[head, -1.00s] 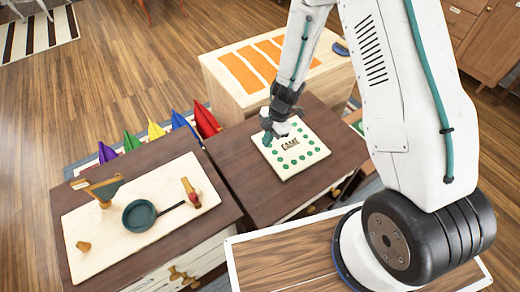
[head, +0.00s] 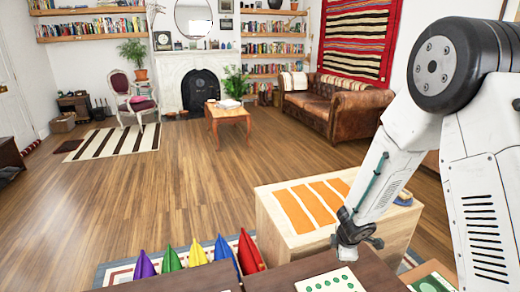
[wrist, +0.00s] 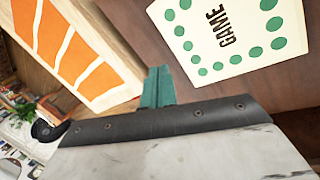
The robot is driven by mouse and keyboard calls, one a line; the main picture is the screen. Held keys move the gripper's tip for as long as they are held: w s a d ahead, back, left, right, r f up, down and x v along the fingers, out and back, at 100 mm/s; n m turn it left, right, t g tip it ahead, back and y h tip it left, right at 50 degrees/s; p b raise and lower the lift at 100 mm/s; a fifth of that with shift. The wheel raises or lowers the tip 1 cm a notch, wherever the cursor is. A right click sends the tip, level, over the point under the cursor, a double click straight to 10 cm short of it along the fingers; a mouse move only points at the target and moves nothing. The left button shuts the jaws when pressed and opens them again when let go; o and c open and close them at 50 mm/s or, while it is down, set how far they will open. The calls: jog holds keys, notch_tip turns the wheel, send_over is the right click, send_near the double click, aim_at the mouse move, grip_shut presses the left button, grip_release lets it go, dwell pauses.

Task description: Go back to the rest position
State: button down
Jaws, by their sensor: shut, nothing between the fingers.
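My gripper (head: 347,252) hangs at the end of my arm in the lower right of the head view. It is in the air near the front of the pale wooden box with orange stripes and over the dark cabinet top. In the wrist view its teal fingers (wrist: 157,88) are together with nothing between them. The white GAME board (head: 330,283) with green dots lies on the dark top below; it also shows in the wrist view (wrist: 225,38), apart from the fingers.
The orange-striped box (head: 290,237) stands close behind my gripper. Several coloured pointed cloth pieces (head: 197,256) stand at the lower left. Beyond lie open wooden floor, a coffee table (head: 230,114), a leather sofa (head: 333,103) and a marble fireplace.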

jog(key=s+d+r+m+g+h, duration=0.1)
jog(key=s+d+r+m+h, duration=0.15)
jog(key=r, duration=0.35)
jog(key=s+d+r+m+h, duration=0.1)
jog(key=s+d+r+m, duration=0.2)
jog(key=d+r, duration=0.15)
jog(key=s+d+r+m+g+h, duration=0.1)
jog(key=s+d+r+m+h, duration=0.15)
jog(key=r, duration=0.35)
jog(key=s+a+r+m+y, duration=0.3)
jog(key=s+r, duration=0.4)
jog(key=s, duration=0.5)
jog(key=s+a+r+m+y, duration=0.3)
jog(key=s+a+r+m, duration=0.2)
jog(key=s, duration=0.8)
jog(key=shift+a+r+m+g+y, duration=0.3)
jog(key=shift+a+r+g+y, duration=0.1)
jog(key=shift+r, duration=1.25)
